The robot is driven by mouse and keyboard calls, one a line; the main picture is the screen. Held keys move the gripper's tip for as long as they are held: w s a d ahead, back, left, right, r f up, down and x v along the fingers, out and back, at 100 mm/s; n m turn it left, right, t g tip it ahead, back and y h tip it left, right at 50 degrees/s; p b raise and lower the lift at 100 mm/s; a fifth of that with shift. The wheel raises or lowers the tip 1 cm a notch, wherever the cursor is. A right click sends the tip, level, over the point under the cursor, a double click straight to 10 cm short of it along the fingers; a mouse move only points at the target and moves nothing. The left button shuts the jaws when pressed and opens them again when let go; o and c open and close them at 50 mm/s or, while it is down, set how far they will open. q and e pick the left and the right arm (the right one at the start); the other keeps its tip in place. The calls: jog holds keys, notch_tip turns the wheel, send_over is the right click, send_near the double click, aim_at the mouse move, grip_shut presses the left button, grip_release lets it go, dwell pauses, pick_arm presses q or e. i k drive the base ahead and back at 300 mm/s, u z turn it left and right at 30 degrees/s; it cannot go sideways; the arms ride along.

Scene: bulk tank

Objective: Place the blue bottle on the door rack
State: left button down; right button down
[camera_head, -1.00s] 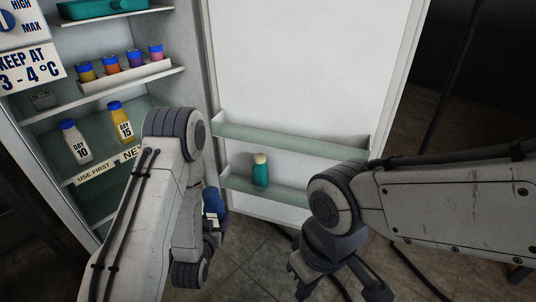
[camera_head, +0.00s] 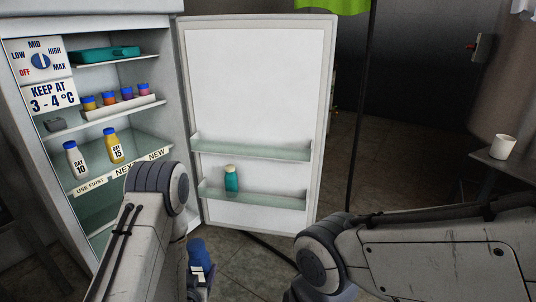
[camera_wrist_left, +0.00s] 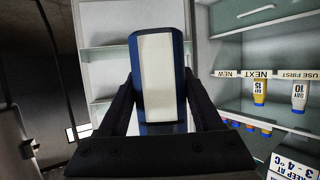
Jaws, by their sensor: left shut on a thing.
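The blue bottle (camera_head: 197,252) with a pale label is held by my left gripper (camera_head: 200,284), low in front of the fridge. In the left wrist view the bottle (camera_wrist_left: 158,75) stands between the two dark fingers (camera_wrist_left: 160,100), which are shut on it. The open fridge door carries an upper door rack (camera_head: 250,149), which is empty, and a lower door rack (camera_head: 270,199). A teal bottle (camera_head: 231,180) with a cream cap stands at the left of the lower rack. The bottle I hold is apart from both racks. My right gripper's fingers are below the picture edge.
The fridge shelf holds a white DAY 10 bottle (camera_head: 75,160) and a yellow DAY 15 bottle (camera_head: 114,147). Above are several small jars (camera_head: 110,98) and a teal box (camera_head: 108,54). A white cup (camera_head: 502,146) stands on a side table at right.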

aim_at(250, 150)
jog(key=z, duration=1.35)
jog(key=i, duration=1.15)
jog(key=u, duration=0.95)
